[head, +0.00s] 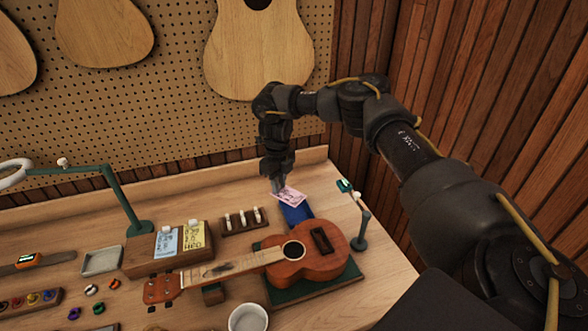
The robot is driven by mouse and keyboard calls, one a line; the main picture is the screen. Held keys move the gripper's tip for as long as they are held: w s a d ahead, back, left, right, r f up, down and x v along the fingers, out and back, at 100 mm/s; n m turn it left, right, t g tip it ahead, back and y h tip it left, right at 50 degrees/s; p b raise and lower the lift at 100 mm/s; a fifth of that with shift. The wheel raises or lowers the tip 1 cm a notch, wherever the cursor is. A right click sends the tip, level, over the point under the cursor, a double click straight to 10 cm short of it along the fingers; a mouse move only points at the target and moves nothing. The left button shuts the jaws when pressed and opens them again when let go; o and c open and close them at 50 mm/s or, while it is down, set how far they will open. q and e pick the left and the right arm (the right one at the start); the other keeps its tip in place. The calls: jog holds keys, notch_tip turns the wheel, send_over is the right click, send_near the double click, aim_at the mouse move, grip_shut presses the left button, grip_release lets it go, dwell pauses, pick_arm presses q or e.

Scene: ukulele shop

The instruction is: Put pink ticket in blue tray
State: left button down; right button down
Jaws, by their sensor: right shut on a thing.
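The pink ticket (289,196) is held by my right gripper (278,185) at the back of the workbench. The gripper is shut on the ticket, which hangs out to the right of the fingertips. The blue tray (297,214) lies just below the ticket in the picture, behind the ukulele body. The ticket covers part of the tray's far end, and I cannot tell whether the two touch. My left gripper is not in view.
A ukulele (306,255) lies on a green mat in front of the tray. A small green stand (359,243) is right of the tray. A wooden holder (140,257) carries blue and yellow tickets. A white cup (248,318) stands at the front.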

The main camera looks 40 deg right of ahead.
jog(key=w+d+m, duration=0.1)
jog(key=d+m, duration=0.5)
jog(key=d, duration=0.1)
jog(key=shift+w+m, duration=0.15)
jog(key=shift+m, duration=0.15)
notch_tip(320, 180, down, 8)
jog(key=b, duration=0.7)
jog(key=shift+f+b, duration=0.25)
jog(key=shift+b, duration=0.1)
jog(key=shift+f, duration=0.3)
jog(key=shift+f+b, duration=0.7)
jog(key=shift+f, duration=1)
jog(key=shift+w+r, duration=0.1)
jog(key=c, duration=0.9)
grip_release()
